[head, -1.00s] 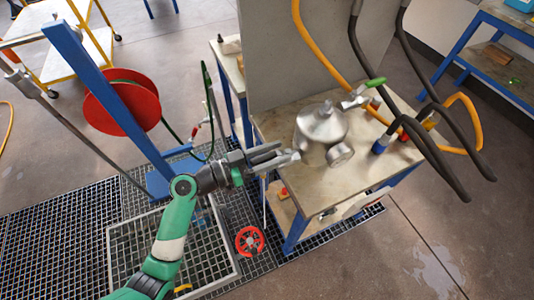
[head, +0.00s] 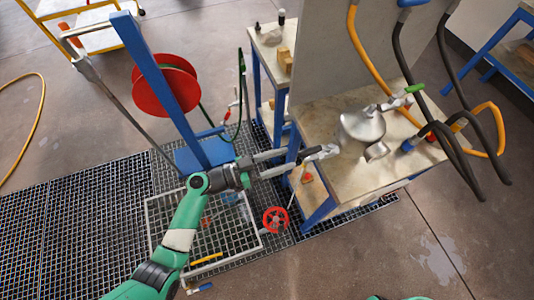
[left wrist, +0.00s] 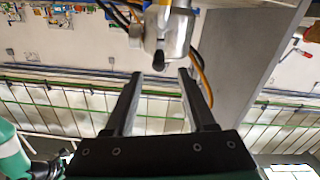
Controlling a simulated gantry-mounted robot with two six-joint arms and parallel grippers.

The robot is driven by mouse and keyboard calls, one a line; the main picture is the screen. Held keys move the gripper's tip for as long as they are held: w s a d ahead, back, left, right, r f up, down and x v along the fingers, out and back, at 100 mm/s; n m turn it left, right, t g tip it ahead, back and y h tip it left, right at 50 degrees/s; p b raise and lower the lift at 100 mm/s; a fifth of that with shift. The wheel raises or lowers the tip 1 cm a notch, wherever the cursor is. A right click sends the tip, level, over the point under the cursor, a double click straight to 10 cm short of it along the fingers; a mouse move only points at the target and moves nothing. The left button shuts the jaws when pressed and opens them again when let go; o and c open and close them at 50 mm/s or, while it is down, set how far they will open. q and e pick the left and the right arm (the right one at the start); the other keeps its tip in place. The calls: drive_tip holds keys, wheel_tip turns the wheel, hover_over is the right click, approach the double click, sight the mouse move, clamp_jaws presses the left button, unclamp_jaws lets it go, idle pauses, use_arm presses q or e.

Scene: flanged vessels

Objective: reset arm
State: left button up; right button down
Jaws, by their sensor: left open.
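The silver metal vessel (head: 362,127) stands on the worktable (head: 345,180), with a round flanged port (head: 377,152) on its near side. A valve with a green handle (head: 414,88) is at its upper right. My left gripper (head: 308,155) is open at the table's left edge, pointing toward the vessel and apart from it. In the left wrist view, my open left gripper (left wrist: 161,75) has nothing between its fingers. A shiny metal fitting (left wrist: 168,30) shows beyond the fingertips. My right gripper is out of view.
A grey panel (head: 345,50) stands behind the vessel, with orange and black hoses (head: 440,110) hanging at the right. Floor at the lower right is clear.

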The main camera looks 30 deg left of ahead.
use_arm(q)
drive_tip(key=shift+d, duration=0.15)
idle(0.3)
drive_tip(key=w+d+r+m+t+h, duration=0.1)
drive_tip(key=w+d+r+m, duration=0.2)
drive_tip(key=r, duration=1.3)
drive_tip(key=d+r+m+t, duration=0.15)
drive_tip(key=r+m, duration=0.35)
drive_tip(key=r, duration=1.1)
drive_tip(key=s+a+r+n+t+y, duration=0.4)
drive_tip(key=r, duration=0.3)
drive_tip(key=s+a+r+n+t+y, duration=0.3)
drive_tip(key=s+a+r+n+t, duration=0.15)
drive_tip(key=r, duration=0.25)
drive_tip(key=s+a+r+n+t+y, duration=0.3)
drive_tip(key=s+r+y, duration=0.15)
drive_tip(key=r, duration=0.35)
wheel_tip(320, 180, up, 37)
drive_tip(key=n+p, duration=0.2)
drive_tip(key=p, duration=3.6)
drive_tip(key=shift+a+r+p, duration=0.15)
drive_tip(key=shift+a+p, duration=0.05)
drive_tip(key=shift+p, duration=0.1)
